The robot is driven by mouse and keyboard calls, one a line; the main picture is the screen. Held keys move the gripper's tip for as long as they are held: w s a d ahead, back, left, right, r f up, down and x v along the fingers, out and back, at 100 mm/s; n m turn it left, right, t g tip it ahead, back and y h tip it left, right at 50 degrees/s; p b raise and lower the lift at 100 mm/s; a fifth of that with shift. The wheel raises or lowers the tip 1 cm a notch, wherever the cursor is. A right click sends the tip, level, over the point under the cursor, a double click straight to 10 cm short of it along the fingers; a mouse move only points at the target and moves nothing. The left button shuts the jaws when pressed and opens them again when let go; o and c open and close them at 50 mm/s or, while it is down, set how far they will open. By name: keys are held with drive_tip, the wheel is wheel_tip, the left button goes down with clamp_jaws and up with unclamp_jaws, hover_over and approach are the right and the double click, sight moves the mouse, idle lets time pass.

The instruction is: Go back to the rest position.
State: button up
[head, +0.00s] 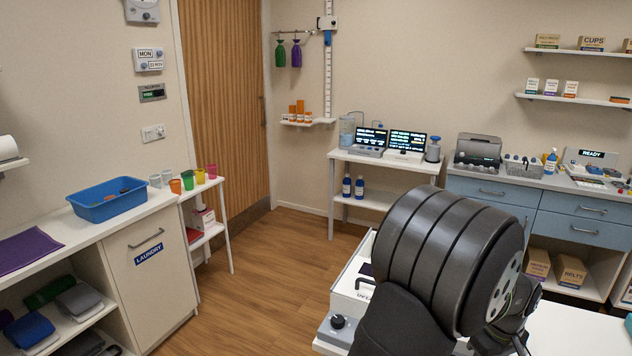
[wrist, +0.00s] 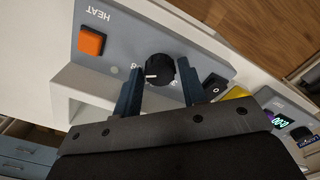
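My gripper (wrist: 160,82) shows in the wrist view with its two dark blue-grey fingers spread. A black dial knob (wrist: 160,70) with a white mark is between or just beyond the fingertips, with a gap visible on both sides. The knob is on a grey panel (wrist: 200,58). An orange square button (wrist: 91,41) by the word HEAT and a black rocker switch (wrist: 214,86) are on the same panel. In the head view my large dark arm links fill the lower middle, and I cannot make out the gripper's fingers.
A white appliance (head: 350,285) stands close beside my arm in the head view. At left is a counter with a blue tub (head: 108,206) and purple cloth (head: 27,249). A trolley with two screens (head: 388,141) and blue drawers (head: 583,230) stand behind. The wooden floor (head: 265,275) is clear.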

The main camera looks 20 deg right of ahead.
drive_tip(key=shift+n, duration=1.7)
